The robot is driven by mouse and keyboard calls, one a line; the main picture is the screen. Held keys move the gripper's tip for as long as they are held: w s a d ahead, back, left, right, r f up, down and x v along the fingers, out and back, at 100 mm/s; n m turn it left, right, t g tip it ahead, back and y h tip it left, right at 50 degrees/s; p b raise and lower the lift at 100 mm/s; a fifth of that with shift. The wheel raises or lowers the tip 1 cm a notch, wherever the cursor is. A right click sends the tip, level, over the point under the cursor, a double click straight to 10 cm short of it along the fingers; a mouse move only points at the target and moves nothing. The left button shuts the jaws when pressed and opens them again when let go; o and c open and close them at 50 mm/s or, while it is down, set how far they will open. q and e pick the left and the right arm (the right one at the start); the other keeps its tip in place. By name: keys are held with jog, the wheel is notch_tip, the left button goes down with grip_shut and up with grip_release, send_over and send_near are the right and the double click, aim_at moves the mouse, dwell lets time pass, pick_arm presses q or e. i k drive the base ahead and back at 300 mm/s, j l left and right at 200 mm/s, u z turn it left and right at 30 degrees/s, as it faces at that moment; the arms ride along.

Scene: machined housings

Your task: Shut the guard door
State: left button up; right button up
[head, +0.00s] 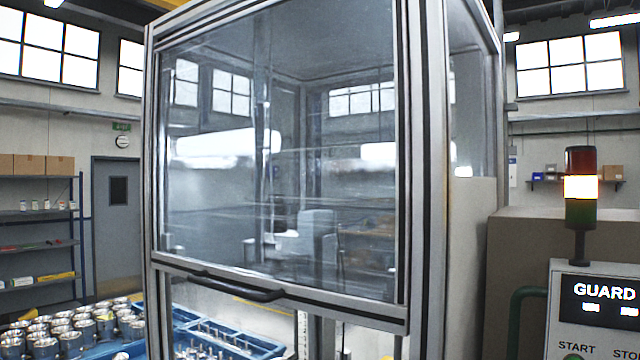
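The guard door (285,150) is a clear panel in a grey metal frame on the front of a tall machine enclosure. A dark bar handle (235,288) runs along its lower rail. The door is raised: an open gap shows below its lower rail, and the bottom of the gap is out of the picture. Through the panel, pale machine parts show dimly inside, mixed with reflections. Neither of my grippers is in view.
A control box (595,312) reading "GUARD" stands at the right, below a signal tower (581,188) with its middle section lit. Blue trays (215,325) and several metal housings (65,330) are at the lower left. Shelving (40,240) stands behind.

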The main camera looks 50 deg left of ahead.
aim_at(381, 315)
jog(key=u, duration=2.1)
